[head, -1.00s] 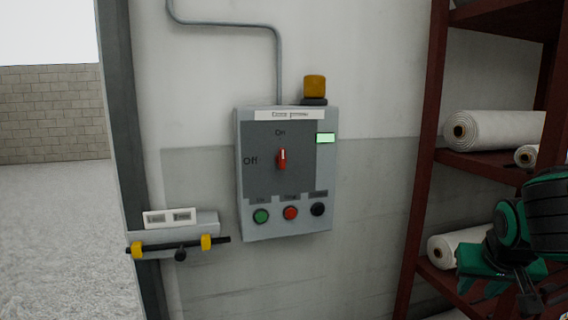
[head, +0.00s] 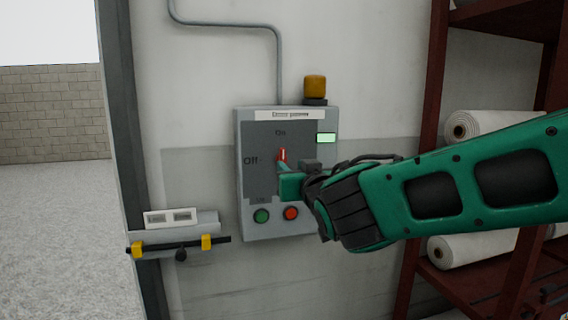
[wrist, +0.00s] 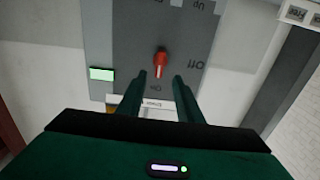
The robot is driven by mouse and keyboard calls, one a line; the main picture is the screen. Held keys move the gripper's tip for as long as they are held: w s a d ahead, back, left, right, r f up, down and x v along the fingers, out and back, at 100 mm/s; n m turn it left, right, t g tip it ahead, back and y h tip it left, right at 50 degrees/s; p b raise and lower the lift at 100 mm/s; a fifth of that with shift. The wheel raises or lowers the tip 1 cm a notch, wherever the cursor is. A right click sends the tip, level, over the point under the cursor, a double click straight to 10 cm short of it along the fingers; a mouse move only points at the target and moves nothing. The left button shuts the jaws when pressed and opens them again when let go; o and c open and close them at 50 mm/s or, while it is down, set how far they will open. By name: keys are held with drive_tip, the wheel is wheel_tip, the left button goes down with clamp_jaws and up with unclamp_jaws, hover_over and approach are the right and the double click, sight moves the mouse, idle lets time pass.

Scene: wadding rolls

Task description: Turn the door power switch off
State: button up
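The door power switch is a red knob (head: 282,154) on the dark plate of a grey box (head: 286,228) on the wall. In the head view it stands upright, towards the "On" mark above it; "Off" is marked to its left. The knob also shows in the wrist view (wrist: 160,63), where the picture is turned over. My gripper (head: 285,172) is in front of the box, partly covering the knob's lower end. In the wrist view its two fingers (wrist: 161,76) are apart, with the knob showing between and just beyond their tips. Contact cannot be told.
A green (head: 261,216) and a red push button (head: 291,213) sit below the knob. A lit green indicator (head: 326,138) and an amber lamp (head: 315,87) are at upper right. A door latch bar (head: 180,246) is at left; a red shelf rack (head: 422,160) with white rolls is at right.

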sight(283, 158)
drive_tip(key=x, duration=0.8)
drive_tip(key=shift+w+f, duration=0.1)
drive_tip(key=shift+w, duration=0.25)
drive_tip(key=c, duration=0.7)
